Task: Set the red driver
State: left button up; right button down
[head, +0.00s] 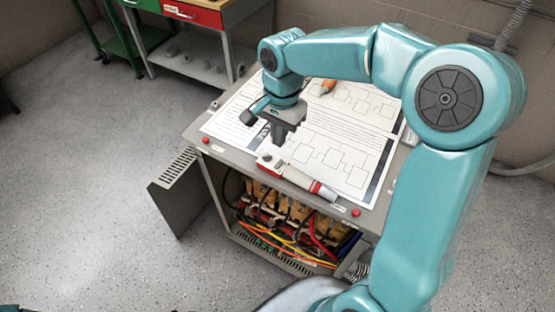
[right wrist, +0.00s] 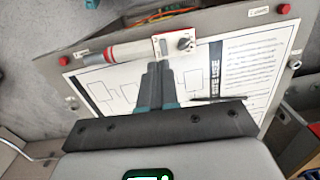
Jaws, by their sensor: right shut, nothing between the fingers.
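The red driver (head: 300,180), with a white and grey body and red bands, lies along the front edge of the cabinet top (head: 225,146). My right gripper (head: 279,143) points down just above that block end, shut and empty. In the right wrist view its closed fingers (right wrist: 154,70) point at the driver, with no grip on it. Whether the fingertips touch it I cannot tell. My left gripper is out of view.
Printed diagram sheets (head: 355,135) cover the cabinet top. An orange object (head: 328,86) lies on them at the back. Red knobs sit at the corners. Below, the open cabinet holds coils and coloured wires (head: 290,230); its door (head: 180,190) swings out left. A workbench (head: 195,50) stands behind.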

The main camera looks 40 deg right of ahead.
aim_at(277, 172)
jog(key=f, duration=0.9)
jog(key=shift+a+f+p, duration=0.2)
jog(key=shift+f+p, duration=0.15)
jog(key=shift+p, duration=0.05)
jog(key=shift+f, duration=0.1)
jog(key=shift+a+f+b, duration=0.15)
jog(key=shift+f+b, duration=0.25)
jog(key=shift+b, duration=0.35)
jog(key=shift+s+r, duration=0.1)
jog(key=shift+r, duration=0.15)
